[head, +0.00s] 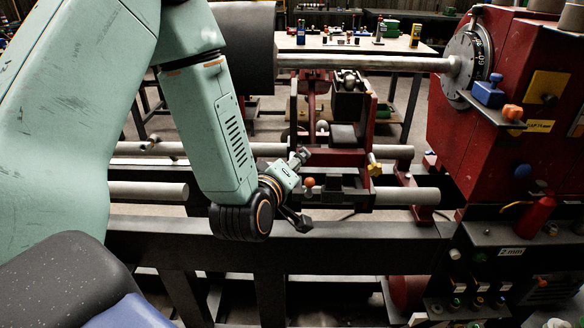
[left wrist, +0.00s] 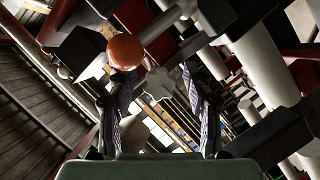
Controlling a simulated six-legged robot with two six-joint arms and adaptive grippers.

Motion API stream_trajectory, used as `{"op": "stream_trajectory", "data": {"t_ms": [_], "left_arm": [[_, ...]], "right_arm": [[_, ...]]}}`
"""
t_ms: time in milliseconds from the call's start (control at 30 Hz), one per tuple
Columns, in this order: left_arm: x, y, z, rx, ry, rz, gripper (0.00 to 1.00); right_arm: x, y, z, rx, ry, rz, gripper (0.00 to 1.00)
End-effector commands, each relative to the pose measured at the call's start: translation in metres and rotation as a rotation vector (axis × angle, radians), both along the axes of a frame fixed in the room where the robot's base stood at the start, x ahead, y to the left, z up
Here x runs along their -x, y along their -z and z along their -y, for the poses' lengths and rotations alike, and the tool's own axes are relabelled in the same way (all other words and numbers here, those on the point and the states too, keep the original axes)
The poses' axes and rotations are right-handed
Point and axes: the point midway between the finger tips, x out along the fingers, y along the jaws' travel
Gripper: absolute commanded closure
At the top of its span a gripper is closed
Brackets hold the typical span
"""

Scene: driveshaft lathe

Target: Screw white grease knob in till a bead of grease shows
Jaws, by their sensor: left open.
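A pale round knob (head: 322,126) sits on the red carriage (head: 345,152) in the head view. It is small there, and I cannot tell for sure that it is the white grease knob. My left gripper (head: 303,190) is open at the carriage's near left side, beside an orange ball knob (head: 309,182). In the left wrist view, my left gripper (left wrist: 157,115) has its fingers apart with nothing clamped. The orange knob (left wrist: 125,52) is ahead and left of them there. A pale rounded shape (left wrist: 133,130) is partly hidden by the left finger. No grease bead is visible. My right gripper is not in view.
A long shaft (head: 365,63) runs to the chuck (head: 468,62) on the red headstock (head: 480,150). Grey bed rails (head: 395,196) pass below the carriage. A yellow knob (head: 374,169) projects at its right. A white table (head: 350,42) with small items stands behind.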

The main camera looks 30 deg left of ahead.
Motion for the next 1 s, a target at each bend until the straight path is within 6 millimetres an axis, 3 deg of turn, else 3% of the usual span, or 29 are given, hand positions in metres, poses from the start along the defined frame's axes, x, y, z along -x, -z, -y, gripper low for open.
{"op": "stream_trajectory", "data": {"t_ms": [267, 833, 1000], "left_arm": [[-0.001, 0.0004, -0.0001, 0.0, 0.001, -0.001, 0.5], [-0.0009, 0.0004, -0.0001, 0.0, 0.001, -0.001, 0.98], [-0.0009, 0.0003, -0.0001, -0.001, 0.001, -0.002, 1.0]], "right_arm": [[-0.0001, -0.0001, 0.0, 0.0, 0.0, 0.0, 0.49], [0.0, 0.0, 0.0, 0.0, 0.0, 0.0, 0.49], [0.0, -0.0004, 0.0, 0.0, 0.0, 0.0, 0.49]]}}
